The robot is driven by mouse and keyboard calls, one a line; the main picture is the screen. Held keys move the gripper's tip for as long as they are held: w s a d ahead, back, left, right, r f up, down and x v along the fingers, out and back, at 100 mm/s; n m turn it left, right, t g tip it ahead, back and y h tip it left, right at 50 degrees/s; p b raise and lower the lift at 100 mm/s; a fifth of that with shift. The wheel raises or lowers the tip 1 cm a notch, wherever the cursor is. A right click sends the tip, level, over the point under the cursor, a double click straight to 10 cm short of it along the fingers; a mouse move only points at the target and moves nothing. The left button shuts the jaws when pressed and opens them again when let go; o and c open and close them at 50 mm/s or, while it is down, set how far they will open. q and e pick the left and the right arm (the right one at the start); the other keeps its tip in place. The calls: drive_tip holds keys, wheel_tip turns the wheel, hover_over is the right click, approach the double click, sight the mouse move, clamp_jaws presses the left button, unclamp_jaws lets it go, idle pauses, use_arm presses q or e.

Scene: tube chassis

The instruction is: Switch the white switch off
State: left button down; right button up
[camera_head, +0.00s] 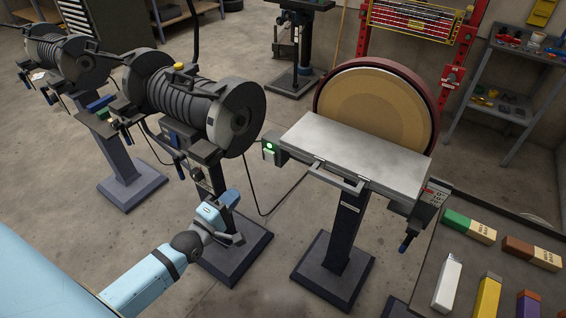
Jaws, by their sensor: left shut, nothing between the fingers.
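A small green and white switch (269,148) sits on the left end of the disc sander's grey table (350,150); it is small, and I cannot tell its position. The disc sander has a large round tan disc (377,103) and stands on a dark pedestal. My left gripper (236,238) is in front of the sander, lower than the switch and to its left, apart from it. It is shut and empty. My right gripper is not in view.
A bench grinder (185,100) on a pedestal stands left of the sander, with another grinder (60,55) farther left. A dark table (420,285) with several coloured blocks is at lower right. A cable hangs between grinder and sander. Concrete floor shows between the pedestals.

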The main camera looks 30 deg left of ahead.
use_arm(q)
drive_tip(key=shift+w+a, duration=0.1)
drive_tip(key=shift+w, duration=0.1)
approach(269, 154)
drive_tip(key=w, duration=0.7)
drive_tip(key=shift+w+d+r+p, duration=0.2)
drive_tip(key=shift+w+d+p, duration=0.05)
drive_tip(key=shift+p, duration=0.05)
drive_tip(key=shift+w+r, duration=0.2)
drive_tip(key=shift+w, duration=0.05)
drive_tip(key=shift+s, duration=0.1)
idle(0.3)
